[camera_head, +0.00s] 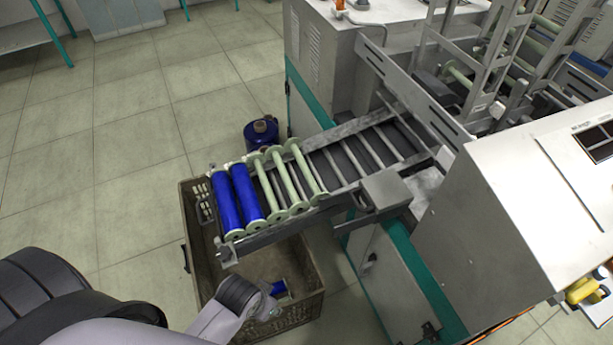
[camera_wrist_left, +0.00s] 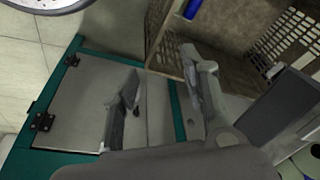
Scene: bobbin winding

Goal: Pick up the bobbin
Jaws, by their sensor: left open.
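Two bobbins wound with blue thread, one at the outer end (camera_head: 225,202) and one beside it (camera_head: 247,192), lie side by side on the machine's sloping rack (camera_head: 345,185). Several pale green bobbins (camera_head: 290,178) without blue winding lie behind them. A small blue item (camera_head: 279,288) lies low in the crate; a blue piece (camera_wrist_left: 192,8) also shows in the left wrist view. My left gripper (camera_wrist_left: 160,60) is open and nothing shows between its fingers. In the head view my left arm reaches over the crate's front, below the rack's end. My right gripper is not in view.
A brown plastic crate (camera_head: 294,322) stands on the floor under the rack end; its slatted wall (camera_wrist_left: 285,45) is near my left gripper. The machine's cabinet door (camera_wrist_left: 75,115) is close too. A dark blue spool (camera_head: 261,134) stands behind the rack. Floor at left is free.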

